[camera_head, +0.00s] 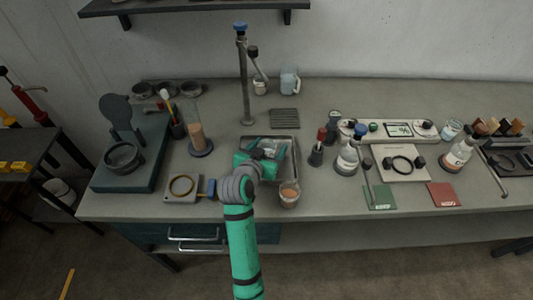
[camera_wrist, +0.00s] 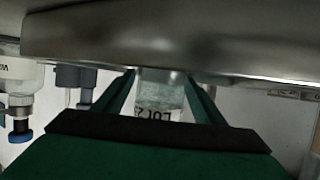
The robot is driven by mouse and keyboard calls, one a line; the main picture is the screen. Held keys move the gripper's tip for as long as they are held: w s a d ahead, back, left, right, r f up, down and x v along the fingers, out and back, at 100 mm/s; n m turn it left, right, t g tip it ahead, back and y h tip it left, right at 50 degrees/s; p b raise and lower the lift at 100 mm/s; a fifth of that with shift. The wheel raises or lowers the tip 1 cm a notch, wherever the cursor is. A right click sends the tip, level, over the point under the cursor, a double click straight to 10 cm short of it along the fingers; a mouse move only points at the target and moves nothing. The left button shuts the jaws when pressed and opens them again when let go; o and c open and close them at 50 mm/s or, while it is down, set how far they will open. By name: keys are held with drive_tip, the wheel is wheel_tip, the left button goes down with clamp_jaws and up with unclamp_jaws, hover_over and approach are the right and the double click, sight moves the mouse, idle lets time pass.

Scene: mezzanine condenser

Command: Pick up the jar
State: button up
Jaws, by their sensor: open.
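A clear, pale glass jar (camera_wrist: 160,92) with dark printed lettering shows in the wrist view, which looks upside down. It stands between the two green fingers of my gripper (camera_wrist: 160,77). The fingers are open, one on each side of the jar, and I cannot tell whether either touches it. In the head view my gripper (camera_head: 266,153) is low over the metal tray (camera_head: 296,160) in the middle of the bench. There the gripper and arm hide most of what is in the tray, so the jar is not clear.
A grey metal edge (camera_wrist: 170,42) crosses the wrist view close by. A small cup with brown contents (camera_head: 289,194) stands near the bench front. A blue-capped bottle (camera_head: 347,158) and red-topped holder (camera_head: 317,153) stand right of the tray. A wooden-topped stand (camera_head: 198,140) is on the left.

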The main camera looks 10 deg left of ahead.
drive_tip(key=shift+w, duration=0.2)
drive_tip(key=c, duration=1.2)
drive_tip(key=shift+c, duration=0.4)
